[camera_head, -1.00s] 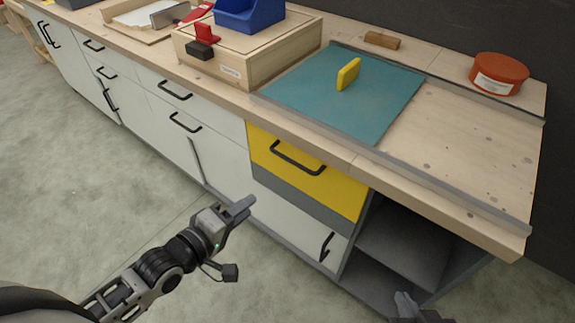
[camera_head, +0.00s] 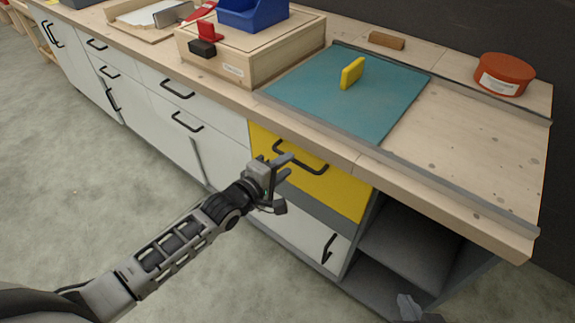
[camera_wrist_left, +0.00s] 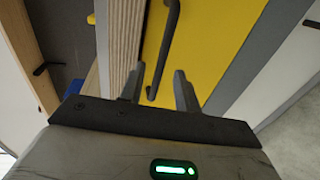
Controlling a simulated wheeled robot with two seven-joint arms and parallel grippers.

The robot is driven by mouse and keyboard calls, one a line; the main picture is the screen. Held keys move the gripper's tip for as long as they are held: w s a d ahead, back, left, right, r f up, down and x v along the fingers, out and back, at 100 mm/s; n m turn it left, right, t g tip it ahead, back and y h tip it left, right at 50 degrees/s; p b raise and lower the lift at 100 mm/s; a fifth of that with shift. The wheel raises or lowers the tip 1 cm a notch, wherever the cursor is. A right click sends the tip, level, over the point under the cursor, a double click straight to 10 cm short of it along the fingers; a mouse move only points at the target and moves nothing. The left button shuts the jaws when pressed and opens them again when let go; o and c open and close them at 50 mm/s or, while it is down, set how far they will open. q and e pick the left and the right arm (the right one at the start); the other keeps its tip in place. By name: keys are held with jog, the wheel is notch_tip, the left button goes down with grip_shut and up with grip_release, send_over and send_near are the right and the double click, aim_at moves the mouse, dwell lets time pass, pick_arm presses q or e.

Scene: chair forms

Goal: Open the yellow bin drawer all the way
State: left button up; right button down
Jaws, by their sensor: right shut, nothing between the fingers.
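The yellow bin drawer (camera_head: 342,192) is in the white cabinet under the worktop. Its front looks flush with the cabinet, so it appears closed. Its black bar handle (camera_head: 312,168) is partly hidden behind my left gripper (camera_head: 287,164). In the left wrist view, the handle (camera_wrist_left: 166,45) runs up from between the two spread fingers of my left gripper (camera_wrist_left: 159,84). The fingers are open and point at the yellow front (camera_wrist_left: 205,50). I cannot tell whether they touch the handle. My right gripper (camera_head: 412,307) shows only in part at the bottom edge, low before the open shelf, shut and empty.
The worktop (camera_head: 455,165) overhangs above the drawer. On it are a teal mat (camera_head: 330,95) with a yellow block (camera_head: 352,73), a wooden box (camera_head: 250,65) and a red round tub (camera_head: 503,75). An open shelf (camera_head: 405,240) is right of the drawer. The floor in front is clear.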

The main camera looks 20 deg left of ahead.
pick_arm(q)
jog(key=shift+x, duration=0.8)
grip_shut()
